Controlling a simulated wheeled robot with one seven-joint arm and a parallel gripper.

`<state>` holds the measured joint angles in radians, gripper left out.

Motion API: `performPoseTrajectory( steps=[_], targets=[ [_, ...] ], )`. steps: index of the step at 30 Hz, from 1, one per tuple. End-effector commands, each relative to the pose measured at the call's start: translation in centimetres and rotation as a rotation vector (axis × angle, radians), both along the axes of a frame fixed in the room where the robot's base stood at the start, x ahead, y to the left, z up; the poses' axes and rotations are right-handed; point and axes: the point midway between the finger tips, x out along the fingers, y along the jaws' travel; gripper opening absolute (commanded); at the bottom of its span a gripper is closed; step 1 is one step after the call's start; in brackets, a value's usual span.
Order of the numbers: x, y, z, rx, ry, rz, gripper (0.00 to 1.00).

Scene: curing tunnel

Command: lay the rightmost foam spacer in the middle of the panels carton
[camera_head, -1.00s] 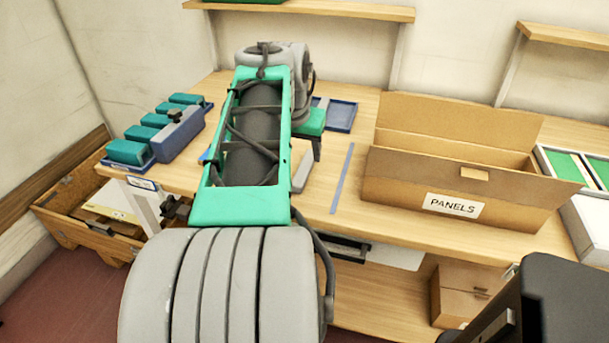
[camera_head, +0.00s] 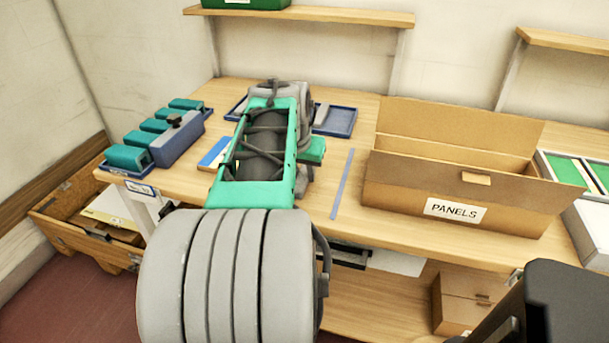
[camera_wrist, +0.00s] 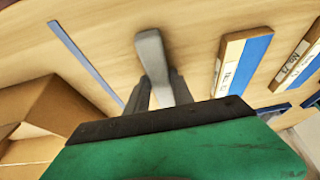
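A pale grey bar (camera_wrist: 151,52), which looks like the foam spacer, lies on the wooden table in the wrist view. My gripper (camera_wrist: 163,86) is over its near end, with a dark finger on each side. The fingers stand apart; no firm grip on the bar shows. In the head view my arm hides the bar and the fingers. The panels carton (camera_head: 400,203) stands open on the table to the right of my arm, its back flap raised and a PANELS label in front. Its inner floor is hidden.
A blue tape strip (camera_head: 343,184) lies between my arm and the carton. Labelled blue-and-cream boards (camera_wrist: 232,62) lie beside the bar. A blue tray (camera_head: 336,121) is behind my arm, a rack of teal blocks (camera_head: 126,157) at left. A shelf (camera_head: 340,15) hangs above.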

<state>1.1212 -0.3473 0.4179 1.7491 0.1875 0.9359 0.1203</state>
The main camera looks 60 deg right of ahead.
Motion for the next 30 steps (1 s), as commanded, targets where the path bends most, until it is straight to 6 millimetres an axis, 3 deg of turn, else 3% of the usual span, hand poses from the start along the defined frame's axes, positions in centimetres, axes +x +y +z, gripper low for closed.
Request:
performPoseTrajectory(
  steps=[10,23,26,30],
  targets=[
    [0.0,0.0,0.0,0.0,0.0,0.0,0.0],
    [0.0,0.0,0.4,-0.001,0.0,0.0,0.0],
    [0.0,0.0,1.4,-0.001,0.0,0.0,0.0],
    [0.2,0.4,4.0,-0.005,-0.002,0.002,0.0]
  ],
)
